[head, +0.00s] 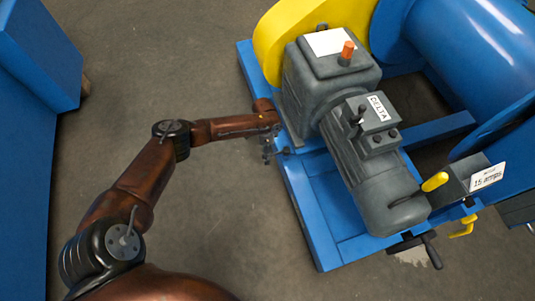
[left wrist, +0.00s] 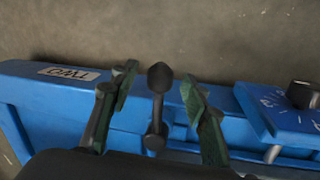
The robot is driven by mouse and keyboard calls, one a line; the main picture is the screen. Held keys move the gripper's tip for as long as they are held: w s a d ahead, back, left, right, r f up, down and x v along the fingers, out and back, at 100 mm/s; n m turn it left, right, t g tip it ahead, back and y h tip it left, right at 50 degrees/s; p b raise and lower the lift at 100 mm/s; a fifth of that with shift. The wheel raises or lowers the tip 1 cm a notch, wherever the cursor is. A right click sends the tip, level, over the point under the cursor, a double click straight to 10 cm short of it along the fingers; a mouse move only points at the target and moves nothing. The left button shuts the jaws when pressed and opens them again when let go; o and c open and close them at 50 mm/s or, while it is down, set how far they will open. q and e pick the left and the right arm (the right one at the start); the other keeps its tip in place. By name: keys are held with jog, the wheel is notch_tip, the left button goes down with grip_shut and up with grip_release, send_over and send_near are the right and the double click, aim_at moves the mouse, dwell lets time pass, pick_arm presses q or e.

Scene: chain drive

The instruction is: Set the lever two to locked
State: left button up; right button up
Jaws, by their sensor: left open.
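Lever two is a small dark lever with a rounded knob (left wrist: 158,80), standing on the blue frame rail (left wrist: 55,100) in the left wrist view. A pale label reading TWO (left wrist: 68,74), upside down there, is on the rail to its left. My left gripper (left wrist: 158,95) is open, with one finger on each side of the lever and a visible gap on both sides. In the head view my left gripper (head: 269,150) is at the left edge of the blue frame; the lever is too small to tell clearly there. My right gripper is not in view.
A dial plate with a dark knob (left wrist: 302,94) sits right of the lever. The grey gearbox and motor (head: 365,160), labelled DELTA (head: 379,107), stand on the frame beside the gripper. A yellow guard (head: 270,45) is behind. Floor left of the frame is clear up to a blue cabinet (head: 35,60).

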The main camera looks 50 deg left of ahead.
pick_arm(q)
jog(key=shift+c, duration=0.5)
grip_shut()
